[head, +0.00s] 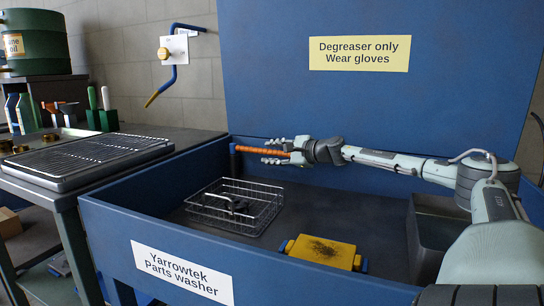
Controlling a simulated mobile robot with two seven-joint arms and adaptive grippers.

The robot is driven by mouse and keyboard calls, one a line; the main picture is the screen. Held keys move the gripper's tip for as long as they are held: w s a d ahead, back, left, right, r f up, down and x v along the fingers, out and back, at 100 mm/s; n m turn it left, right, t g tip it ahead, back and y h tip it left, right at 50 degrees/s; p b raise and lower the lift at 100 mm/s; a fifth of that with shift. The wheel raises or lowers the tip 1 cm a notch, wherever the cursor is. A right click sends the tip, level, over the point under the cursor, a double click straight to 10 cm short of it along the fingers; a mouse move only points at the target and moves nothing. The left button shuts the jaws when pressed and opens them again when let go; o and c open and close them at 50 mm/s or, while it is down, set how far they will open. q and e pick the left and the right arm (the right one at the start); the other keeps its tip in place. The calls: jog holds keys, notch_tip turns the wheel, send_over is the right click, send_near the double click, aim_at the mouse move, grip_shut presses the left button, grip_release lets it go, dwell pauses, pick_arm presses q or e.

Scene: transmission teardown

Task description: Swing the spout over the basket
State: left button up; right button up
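The spout (250,149) is an orange ribbed tube with a blue piece at its left end. It lies nearly level along the washer's back side, behind and above the basket. The wire basket (264,218) sits on the washer floor at the left and holds a dark metal part (231,203). My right gripper (273,150) reaches in from the right. Its two fingers lie above and below the spout's right part. I cannot tell whether they press on it. My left gripper is not in view.
The blue parts washer (105,213) has a raised lid (260,60). A yellow brush-like block (322,252) lies on its floor. At the left, a bench (190,137) holds a wire rack (85,157) and tools. A blue crank-shaped pipe (174,72) is mounted on the wall.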

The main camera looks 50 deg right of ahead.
grip_shut()
dwell(0.3)
dwell(0.3)
